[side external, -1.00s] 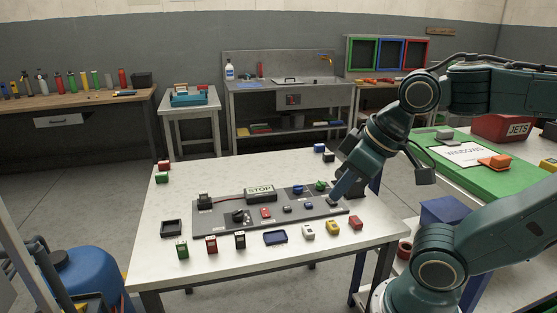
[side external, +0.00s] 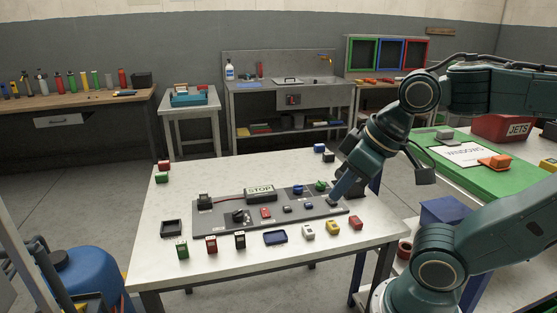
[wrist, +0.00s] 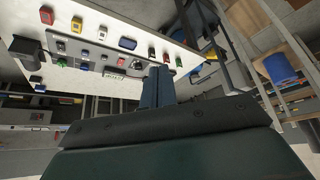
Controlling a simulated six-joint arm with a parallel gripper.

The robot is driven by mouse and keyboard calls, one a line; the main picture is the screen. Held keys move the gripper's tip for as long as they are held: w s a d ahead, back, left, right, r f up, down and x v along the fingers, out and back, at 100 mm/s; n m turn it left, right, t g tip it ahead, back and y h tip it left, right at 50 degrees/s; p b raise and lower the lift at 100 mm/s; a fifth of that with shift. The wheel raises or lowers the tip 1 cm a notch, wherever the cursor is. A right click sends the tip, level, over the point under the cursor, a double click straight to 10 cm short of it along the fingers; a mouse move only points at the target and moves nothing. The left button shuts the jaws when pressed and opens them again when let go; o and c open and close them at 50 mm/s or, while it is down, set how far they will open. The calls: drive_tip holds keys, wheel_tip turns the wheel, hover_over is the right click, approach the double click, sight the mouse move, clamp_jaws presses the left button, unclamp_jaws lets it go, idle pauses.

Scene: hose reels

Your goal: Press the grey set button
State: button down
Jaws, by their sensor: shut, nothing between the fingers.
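The grey control panel (side external: 222,224) lies on the white table. Its controls include a small grey-looking button (side external: 287,208) in the front row, between a red one and a blue one. Its label is too small to read, so I cannot tell for sure that it is the set button. My gripper (side external: 333,202) is shut and empty, pointing down over the panel's right end in the side view. Its closed fingers (wrist: 158,72) also show in the wrist view. I cannot tell the gap to the panel; the fingers hide part of it.
A black tray (side external: 171,228) is at the left. A green-topped table (side external: 465,180) stands to the right.

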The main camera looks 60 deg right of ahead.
drive_tip(key=shift+w, duration=0.1)
drive_tip(key=w+d+f+m, duration=0.15)
drive_tip(key=w+d, duration=0.25)
drive_tip(key=w, duration=0.6)
drive_tip(key=m+t+h, duration=0.1)
drive_tip(key=m+t, duration=0.2)
drive_tip(key=m, duration=0.6)
hover_over(290, 209)
wheel_tip(290, 209, down, 15)
drive_tip(key=shift+f, duration=0.2)
drive_tip(key=shift+f, duration=0.1)
drive_tip(key=shift+f, duration=4.3)
